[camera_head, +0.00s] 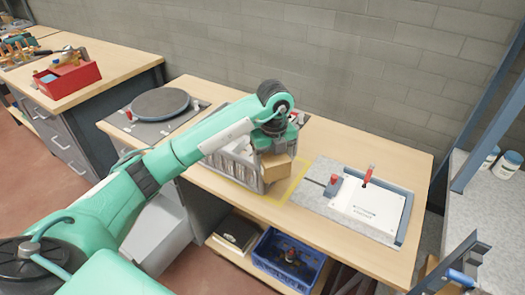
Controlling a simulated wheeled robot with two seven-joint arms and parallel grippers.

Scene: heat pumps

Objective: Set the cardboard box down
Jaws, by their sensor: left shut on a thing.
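A small brown cardboard box (276,168) is held below my left gripper (277,150) at the middle of the wooden workbench (385,156). My left gripper is shut on the cardboard box; its fingertips are mostly hidden by the wrist and the box. The box is at the right part of a grey slotted crate (238,168), which stands within a yellow outline on the bench. I cannot tell whether the box is inside the crate, above it or touching its rim. My right gripper is not in view.
A white plate in a fixture with red clamps (368,205) lies right of the crate. A round dark turntable (160,104) is at the bench's left. A blue bin (290,262) sits on the lower shelf. The bench's back right is clear. Blue posts stand at the right.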

